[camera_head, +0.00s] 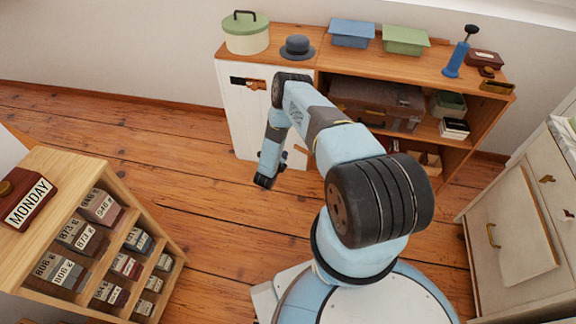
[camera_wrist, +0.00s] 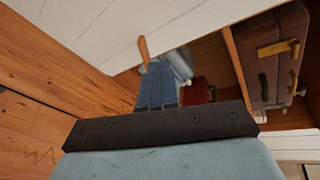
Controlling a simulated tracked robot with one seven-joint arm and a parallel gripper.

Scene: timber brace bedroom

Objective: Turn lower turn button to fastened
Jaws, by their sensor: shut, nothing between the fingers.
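The white cabinet door (camera_head: 240,125) stands at the left end of the wooden cabinet, and fills the top of the wrist view (camera_wrist: 100,25). A small wooden turn button (camera_wrist: 143,52) shows near the door's edge in the wrist view. It also shows as a tan sliver low on the door's right side in the head view (camera_head: 300,149). Its exact angle is hard to tell. My gripper (camera_head: 264,181) is low in front of the door, left of the turn button, shut and empty. I see no contact with the button.
The open shelves right of the door hold a brown suitcase (camera_head: 375,103) and boxes. A green pot (camera_head: 246,33) and a hat (camera_head: 297,47) stand on top. A drawer rack (camera_head: 100,240) is at left, a pale cabinet (camera_head: 510,235) at right.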

